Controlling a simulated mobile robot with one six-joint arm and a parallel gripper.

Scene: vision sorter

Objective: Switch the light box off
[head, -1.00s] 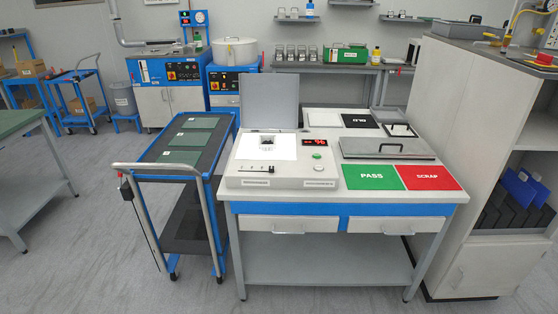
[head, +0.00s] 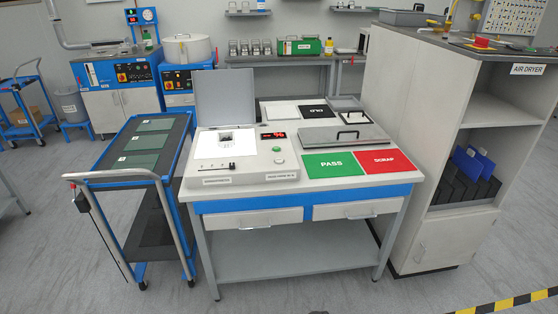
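The light box (head: 235,178) stands on the left part of the white-topped table. Its hinged grey lid (head: 225,97) is raised at the back. Its white panel (head: 215,144) looks bright, with a small dark item (head: 226,134) on it. A red digital display (head: 273,135) is lit. A green button (head: 279,161) and a black slider-like control (head: 217,166) sit on the front of its top. Which control is its switch I cannot tell. My gripper is not in view.
A green PASS area (head: 333,165) and a red SCRAP area (head: 385,160) lie right of the box. A grey covered tray (head: 342,137) is behind them. A blue trolley (head: 150,145) stands close on the left, a tall cabinet (head: 440,150) on the right. Floor in front is clear.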

